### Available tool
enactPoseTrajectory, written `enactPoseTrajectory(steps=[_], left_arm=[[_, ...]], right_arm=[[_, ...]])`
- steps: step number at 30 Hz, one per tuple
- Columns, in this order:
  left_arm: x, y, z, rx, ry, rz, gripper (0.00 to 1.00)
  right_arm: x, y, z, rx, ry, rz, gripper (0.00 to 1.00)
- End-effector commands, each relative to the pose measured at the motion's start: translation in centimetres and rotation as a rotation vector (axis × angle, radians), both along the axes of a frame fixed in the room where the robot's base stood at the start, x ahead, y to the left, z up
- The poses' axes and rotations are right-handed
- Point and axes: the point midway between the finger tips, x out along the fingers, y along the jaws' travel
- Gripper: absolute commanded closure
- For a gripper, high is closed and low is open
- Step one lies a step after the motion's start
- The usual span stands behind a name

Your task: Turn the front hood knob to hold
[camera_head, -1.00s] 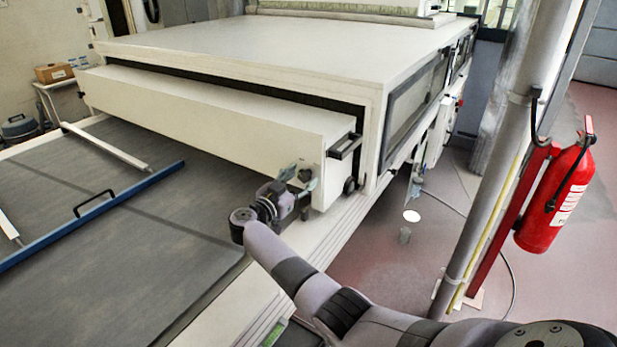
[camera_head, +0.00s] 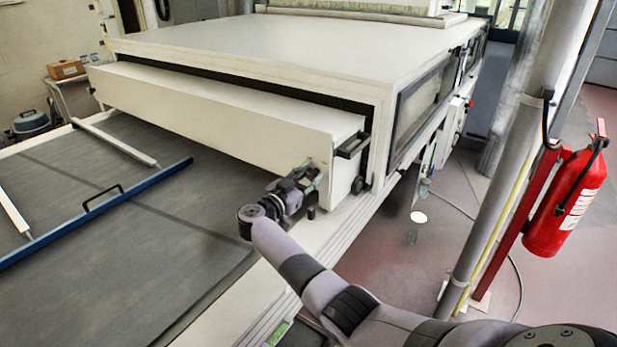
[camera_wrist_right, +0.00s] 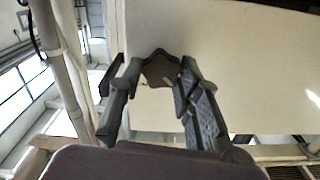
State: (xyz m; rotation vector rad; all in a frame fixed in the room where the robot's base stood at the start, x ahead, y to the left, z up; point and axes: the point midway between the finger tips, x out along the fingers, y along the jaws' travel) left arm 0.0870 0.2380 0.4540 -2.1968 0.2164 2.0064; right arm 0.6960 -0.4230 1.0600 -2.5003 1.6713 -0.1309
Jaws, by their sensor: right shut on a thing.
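The front hood (camera_head: 220,115) is a long cream box at the tunnel mouth. Its dark knob (camera_wrist_right: 161,69) is on the end of the hood's front face and shows between my right fingers in the right wrist view. A light mark shows on the knob's face. My right gripper (camera_wrist_right: 160,85) is shut on the knob, one finger on each side. In the head view the right gripper (camera_head: 314,180) is against the hood's right end and hides the knob. I cannot read any position labels around it. My left gripper is not in view.
A black handle (camera_head: 352,146) sticks out at the hood's right end, close to my gripper. A grey pole (camera_head: 500,170) and a red fire extinguisher (camera_head: 567,205) stand on the right. A blue bar (camera_head: 95,215) lies across the dark bed on the left.

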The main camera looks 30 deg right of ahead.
Motion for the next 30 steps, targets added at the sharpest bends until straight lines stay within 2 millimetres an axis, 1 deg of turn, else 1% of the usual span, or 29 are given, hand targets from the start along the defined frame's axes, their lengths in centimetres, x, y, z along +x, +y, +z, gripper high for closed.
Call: enactPoseTrajectory(steps=[1,3,10,14,20,30], left_arm=[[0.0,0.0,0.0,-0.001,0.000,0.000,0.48],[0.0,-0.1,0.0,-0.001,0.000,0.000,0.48],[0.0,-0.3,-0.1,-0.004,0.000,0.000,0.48],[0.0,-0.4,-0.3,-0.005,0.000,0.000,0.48],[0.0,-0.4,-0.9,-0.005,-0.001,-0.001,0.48],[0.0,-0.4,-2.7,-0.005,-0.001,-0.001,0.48]], right_arm=[[0.0,0.0,0.0,0.000,0.000,0.000,0.92],[0.0,0.0,0.0,0.000,0.000,0.000,0.96],[0.0,0.1,-0.1,0.007,-0.017,0.001,0.96],[-0.1,0.0,-0.2,0.025,-0.058,-0.001,0.96],[-0.1,0.1,-0.4,0.076,-0.176,0.000,0.96],[-0.2,0.1,-0.6,0.198,-0.469,-0.001,0.96]])
